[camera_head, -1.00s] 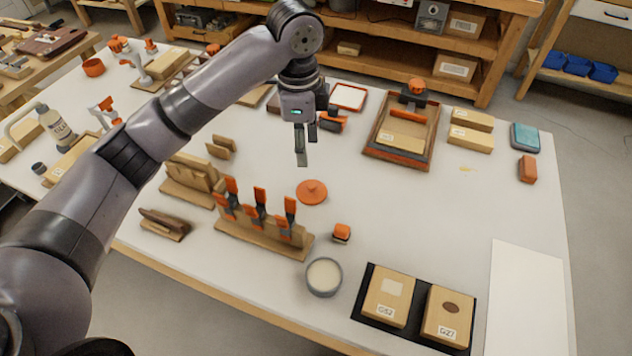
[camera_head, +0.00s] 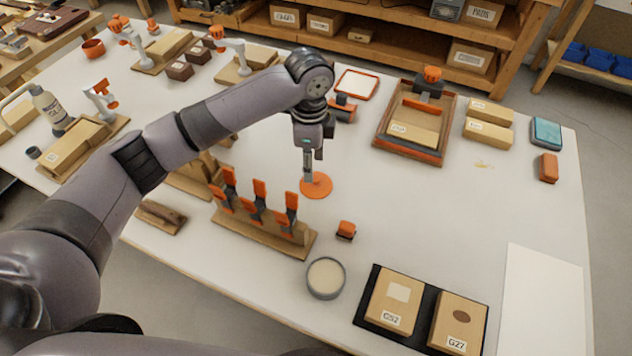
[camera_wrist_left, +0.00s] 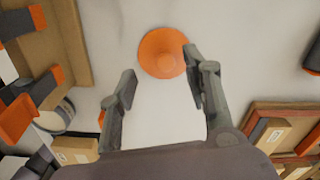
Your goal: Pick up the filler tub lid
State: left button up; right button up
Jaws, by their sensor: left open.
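The open grey tub (camera_head: 326,277) with pale filler stands nearer the front. My right gripper does not show.
A wooden rack with several orange-handled clamps (camera_head: 258,233) stands left of the lid. A small orange-topped block (camera_head: 346,230) sits in front of the lid. A wooden tray (camera_head: 413,127) lies at the back right. The table right of the lid is clear.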

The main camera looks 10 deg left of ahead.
aim_at(315, 177)
pick_arm(q)
jog(key=shift+f, duration=0.25)
jog(key=f, duration=0.4)
jog(key=shift+w+d+f, duration=0.15)
jog(key=shift+w+d, duration=0.1)
jog(key=shift+d, duration=0.1)
jog(key=shift+f, duration=0.35)
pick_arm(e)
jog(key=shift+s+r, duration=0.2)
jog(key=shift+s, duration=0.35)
pick_arm(q)
jog(key=c, duration=0.9)
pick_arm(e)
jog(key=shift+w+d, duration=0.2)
pick_arm(q)
jog(key=shift+c, duration=0.2)
